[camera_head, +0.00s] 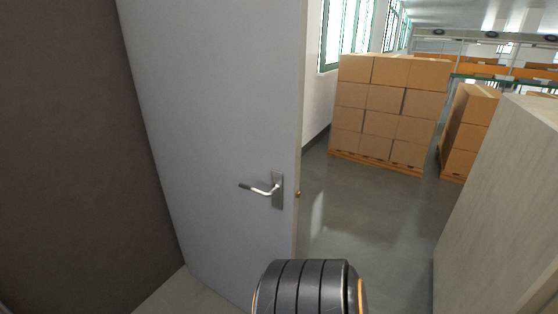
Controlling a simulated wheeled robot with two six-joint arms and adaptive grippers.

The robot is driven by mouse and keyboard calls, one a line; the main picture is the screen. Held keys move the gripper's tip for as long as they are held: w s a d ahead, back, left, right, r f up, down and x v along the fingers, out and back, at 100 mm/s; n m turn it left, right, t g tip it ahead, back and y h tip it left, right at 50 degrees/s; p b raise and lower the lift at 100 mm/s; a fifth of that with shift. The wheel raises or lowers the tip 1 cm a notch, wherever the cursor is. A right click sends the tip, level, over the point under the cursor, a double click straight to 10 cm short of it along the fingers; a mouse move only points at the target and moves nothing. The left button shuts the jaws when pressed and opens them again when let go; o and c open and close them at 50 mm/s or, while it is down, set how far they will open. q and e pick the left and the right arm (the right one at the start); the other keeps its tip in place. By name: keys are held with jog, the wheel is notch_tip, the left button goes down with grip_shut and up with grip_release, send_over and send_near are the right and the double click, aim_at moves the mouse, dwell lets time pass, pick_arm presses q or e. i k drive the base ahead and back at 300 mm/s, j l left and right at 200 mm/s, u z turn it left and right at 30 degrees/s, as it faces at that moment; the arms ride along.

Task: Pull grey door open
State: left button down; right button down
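The grey door (215,110) fills the left middle of the head view. It stands ajar, with a clear opening to the right of its edge. Its metal lever handle (264,190) sits on a plate near the right edge, and a small brass-coloured latch (297,194) shows on that edge. A dark ribbed cylindrical part of my own arm shows at the bottom middle, in front of the door's lower right corner. Neither gripper can be seen, so no contact with the handle or door shows.
A dark wall (70,150) is at the left. A pale grey panel (505,205) bounds the opening at the right. Beyond, the grey floor (365,220) is clear up to stacked cardboard boxes (390,105) on a pallet, with another stack (468,130) beside it.

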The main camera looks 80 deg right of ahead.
aim_at(221, 83)
jog(key=k+l+z, duration=0.1)
jog(key=l+z, duration=0.15)
jog(key=l, duration=1.35)
jog(key=l+z, duration=0.3)
jog(key=l, duration=1.25)
jog(key=l+u, duration=0.15)
jog(key=l, duration=0.8)
jog(key=k+l+u, duration=0.2)
jog(key=l, duration=0.75)
jog(key=l+u, duration=0.2)
jog(key=u, duration=0.3)
jog(key=l+u, duration=0.15)
jog(key=u, duration=0.35)
jog(key=k+l+u, duration=0.1)
jog(key=u, duration=0.4)
jog(key=l+u, duration=0.2)
jog(key=u, duration=0.3)
jog(key=k, duration=0.05)
